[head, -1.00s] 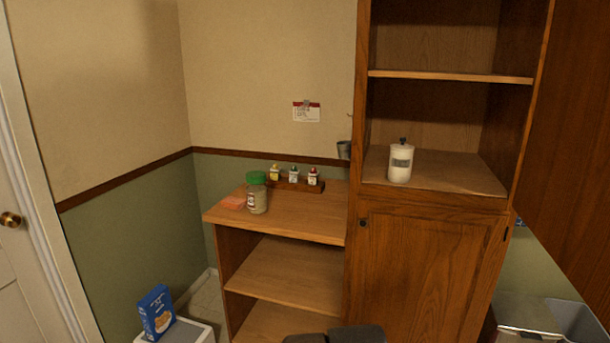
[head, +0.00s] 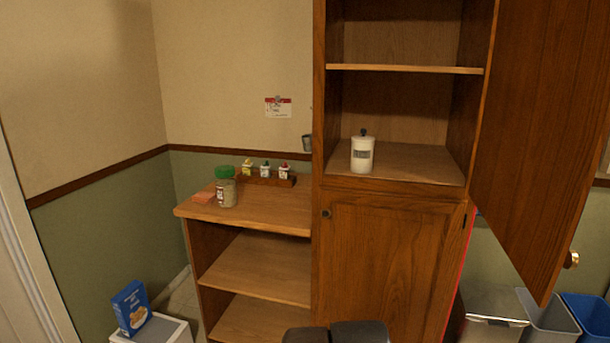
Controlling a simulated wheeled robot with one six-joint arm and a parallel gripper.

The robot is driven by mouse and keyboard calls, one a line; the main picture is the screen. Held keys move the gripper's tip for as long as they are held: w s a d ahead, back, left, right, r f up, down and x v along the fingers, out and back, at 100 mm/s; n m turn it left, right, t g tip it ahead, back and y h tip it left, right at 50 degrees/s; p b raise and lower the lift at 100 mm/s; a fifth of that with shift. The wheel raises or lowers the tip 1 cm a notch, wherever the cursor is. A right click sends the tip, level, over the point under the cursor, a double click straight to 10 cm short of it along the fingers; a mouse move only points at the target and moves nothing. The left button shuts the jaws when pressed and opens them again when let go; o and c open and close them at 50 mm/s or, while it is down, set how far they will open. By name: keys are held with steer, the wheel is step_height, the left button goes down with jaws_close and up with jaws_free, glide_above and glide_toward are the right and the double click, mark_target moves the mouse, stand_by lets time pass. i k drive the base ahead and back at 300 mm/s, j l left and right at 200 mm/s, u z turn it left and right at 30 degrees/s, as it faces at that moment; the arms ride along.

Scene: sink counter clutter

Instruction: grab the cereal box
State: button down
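The cereal box (head: 131,308) is blue with a food picture on its front. It stands upright on a white-rimmed surface (head: 178,334) at the lower left of the head view, low beside the green wall.
A wooden shelf unit (head: 260,217) holds a green-lidded jar (head: 226,190) and small bottles in a rack (head: 264,178). A tall cabinet with an open door (head: 535,150) holds a white canister (head: 362,153). Bins (head: 548,318) stand at the lower right. A narrow floor strip shows beside the shelves.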

mark_target(132, 308)
steer(key=u, duration=1.35)
